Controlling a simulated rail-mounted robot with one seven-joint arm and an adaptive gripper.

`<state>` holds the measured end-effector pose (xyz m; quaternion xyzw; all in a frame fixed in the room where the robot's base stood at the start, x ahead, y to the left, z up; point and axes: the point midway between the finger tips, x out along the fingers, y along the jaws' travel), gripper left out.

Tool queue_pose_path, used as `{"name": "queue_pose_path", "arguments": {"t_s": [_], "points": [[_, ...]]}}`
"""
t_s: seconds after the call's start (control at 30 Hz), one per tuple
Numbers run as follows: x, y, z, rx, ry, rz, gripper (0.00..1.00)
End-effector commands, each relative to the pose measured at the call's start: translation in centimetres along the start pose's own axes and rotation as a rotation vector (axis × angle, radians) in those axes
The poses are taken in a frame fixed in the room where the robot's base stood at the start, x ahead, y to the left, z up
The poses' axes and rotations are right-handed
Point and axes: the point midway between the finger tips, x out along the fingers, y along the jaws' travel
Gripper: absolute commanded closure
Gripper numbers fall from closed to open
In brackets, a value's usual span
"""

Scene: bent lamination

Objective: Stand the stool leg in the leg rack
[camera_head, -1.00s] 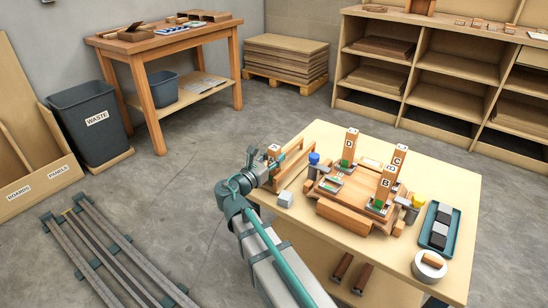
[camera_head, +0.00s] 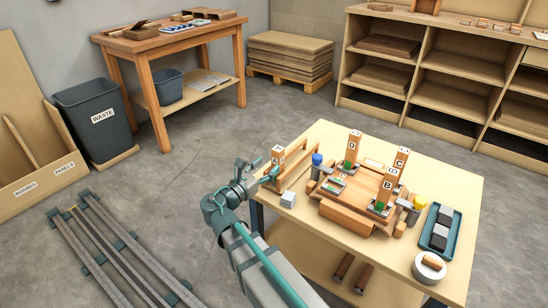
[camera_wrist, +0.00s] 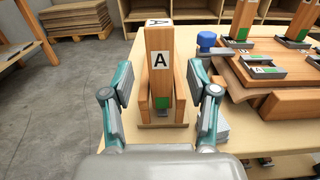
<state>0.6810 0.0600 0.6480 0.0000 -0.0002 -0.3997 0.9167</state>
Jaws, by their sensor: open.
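The stool leg marked A (camera_head: 277,158) is a wooden post with a green patch low down. It stands upright at the near left end of the wooden leg rack (camera_head: 299,163). In the wrist view the leg (camera_wrist: 159,75) rises in the middle, and the rack's base (camera_wrist: 163,125) shows around its foot. How deep its foot sits is not clear. My gripper (camera_head: 262,176) is open just left of the leg in the head view. In the wrist view its fingers flank the leg with gaps on both sides.
Legs D (camera_head: 351,150), C (camera_head: 400,163) and B (camera_head: 388,188) stand on a wooden assembly (camera_head: 347,215) to the right. A blue tray (camera_head: 440,229) is at the right.

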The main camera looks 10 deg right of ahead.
Motion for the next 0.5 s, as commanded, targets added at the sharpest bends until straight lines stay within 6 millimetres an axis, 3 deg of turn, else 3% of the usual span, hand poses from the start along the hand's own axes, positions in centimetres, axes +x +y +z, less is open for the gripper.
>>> {"name": "queue_pose_path", "arguments": {"t_s": [0.2,0.5], "points": [[-3.7,0.0,0.2,-0.001,0.0,0.003,0.41],[-5.4,0.0,0.0,0.0,0.0,-0.001,0.41]]}}
